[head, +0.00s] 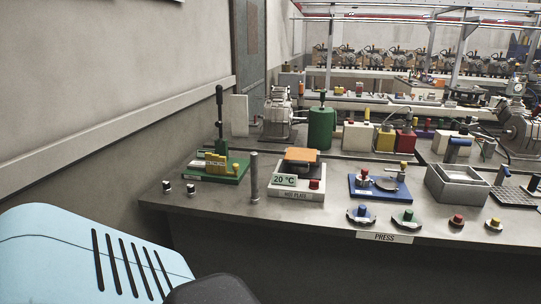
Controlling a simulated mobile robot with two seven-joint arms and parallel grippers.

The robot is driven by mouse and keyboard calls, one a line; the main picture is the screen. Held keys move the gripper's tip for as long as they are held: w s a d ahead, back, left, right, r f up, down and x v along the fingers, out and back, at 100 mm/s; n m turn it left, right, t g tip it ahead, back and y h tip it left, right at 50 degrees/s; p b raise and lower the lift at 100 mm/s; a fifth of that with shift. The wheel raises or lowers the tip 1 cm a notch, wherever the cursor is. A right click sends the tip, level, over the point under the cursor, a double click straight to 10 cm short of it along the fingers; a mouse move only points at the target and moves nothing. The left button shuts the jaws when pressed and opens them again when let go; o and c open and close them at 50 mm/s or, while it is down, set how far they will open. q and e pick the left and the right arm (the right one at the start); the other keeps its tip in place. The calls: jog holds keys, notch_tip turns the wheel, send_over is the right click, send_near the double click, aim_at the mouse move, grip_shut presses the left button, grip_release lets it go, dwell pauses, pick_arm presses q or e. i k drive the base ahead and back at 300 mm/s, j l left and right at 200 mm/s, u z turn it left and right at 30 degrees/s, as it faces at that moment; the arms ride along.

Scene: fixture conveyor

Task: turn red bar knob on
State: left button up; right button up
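A small red-topped knob (457,218) stands on a round dark base near the front edge of the bench, in a row with other coloured knobs. It is too small to tell its exact shape or which way it is turned. Another red knob (315,184) sits on the front right of the hot plate. Neither of my grippers is in view. A light blue and dark part of my own body fills the lower left corner, well apart from the knobs.
The grey bench (230,205) carries a hot plate (297,193) reading 20 °C, a green lever press (218,166), a grey post (254,177) and a grey open box (458,184). Blue (361,212), green (408,216) and yellow (494,222) knobs line the front. A wall stands left.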

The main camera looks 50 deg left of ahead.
aim_at(313, 184)
jog(key=u, duration=1.55)
